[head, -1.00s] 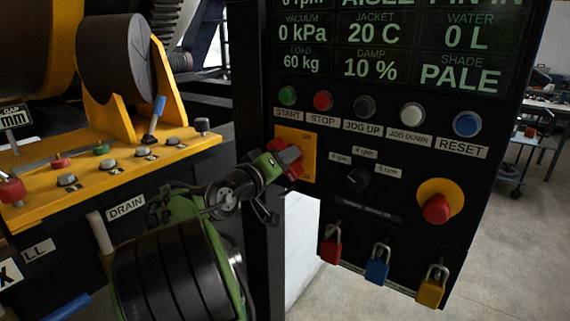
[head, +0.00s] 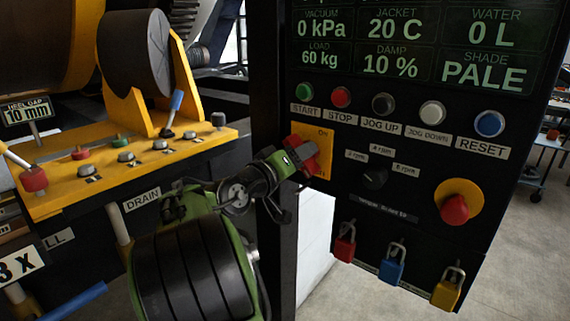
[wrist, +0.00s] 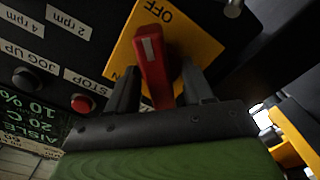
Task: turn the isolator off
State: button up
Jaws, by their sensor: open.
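The isolator is a red handle (wrist: 152,68) on a yellow plate (wrist: 205,50) with OFF lettering at its upper part and an ON label partly hidden at left in the wrist view. In the head view the red handle (head: 308,160) and yellow plate (head: 326,141) are at the left side of the control panel, partly covered by my gripper (head: 296,160). In the wrist view my gripper (wrist: 160,88) is open, with one dark finger on each side of the handle. I cannot tell whether the fingers touch it. The handle's exact setting is unclear.
The black control panel (head: 400,190) carries push buttons, a speed knob (head: 375,176) and a red emergency stop (head: 455,209). Several padlocks hang below, including a blue one (head: 391,264). A yellow machine bench (head: 90,180) with small knobs stands left of my arm.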

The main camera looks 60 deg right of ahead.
jog(key=w+a+p, duration=0.2)
jog(key=a+p, duration=0.1)
jog(key=a, duration=1.1)
jog(key=shift+w+a, duration=0.2)
jog(key=shift+a, duration=0.2)
